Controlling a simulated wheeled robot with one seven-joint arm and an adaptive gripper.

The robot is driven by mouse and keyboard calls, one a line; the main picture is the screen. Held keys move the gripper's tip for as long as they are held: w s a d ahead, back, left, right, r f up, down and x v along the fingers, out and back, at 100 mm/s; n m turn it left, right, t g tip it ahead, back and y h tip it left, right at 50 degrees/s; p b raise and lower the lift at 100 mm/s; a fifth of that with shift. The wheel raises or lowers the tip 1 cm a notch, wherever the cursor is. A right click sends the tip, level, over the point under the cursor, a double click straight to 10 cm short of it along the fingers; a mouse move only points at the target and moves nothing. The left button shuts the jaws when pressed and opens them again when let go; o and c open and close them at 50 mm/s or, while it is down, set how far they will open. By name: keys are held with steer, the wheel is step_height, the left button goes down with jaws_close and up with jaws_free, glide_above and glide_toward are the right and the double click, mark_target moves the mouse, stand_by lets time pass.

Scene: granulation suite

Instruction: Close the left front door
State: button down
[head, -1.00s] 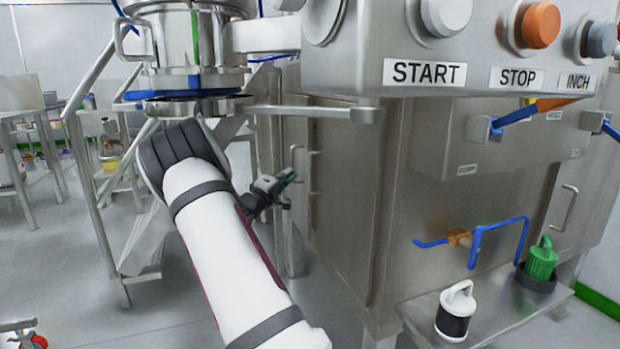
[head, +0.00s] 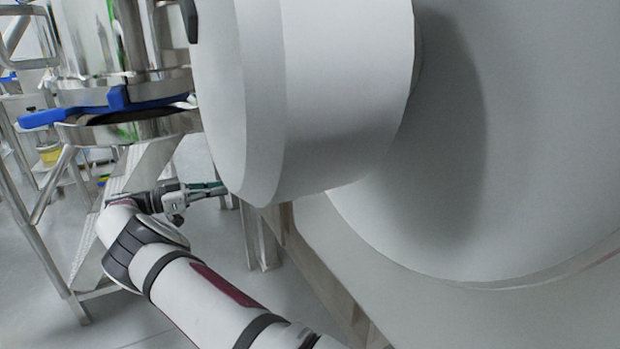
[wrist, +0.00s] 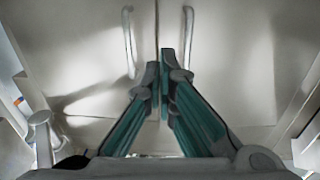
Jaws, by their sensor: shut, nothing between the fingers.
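In the wrist view two pale metal door panels stand side by side with a thin vertical seam between them. The left door (wrist: 75,45) has an upright bar handle (wrist: 128,42) near the seam. The right door (wrist: 230,60) has a matching handle (wrist: 188,38). My gripper (wrist: 162,65) has its green-sided fingers together and empty, with the tips in front of the seam, between the handles. I cannot tell if they touch a panel. In the head view my gripper (head: 222,188) points right, its tips by the edge of a large pale form that hides the doors.
The large pale rounded form (head: 330,100) fills the right of the head view, very close to the camera. A steel vessel (head: 125,45) with a blue clamp handle (head: 42,118) stands at upper left. Metal steps with rails (head: 50,250) stand left of my arm.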

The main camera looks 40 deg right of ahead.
steer(key=b+x, duration=0.3)
steer(key=x, duration=1.1)
steer(key=shift+w, duration=0.25)
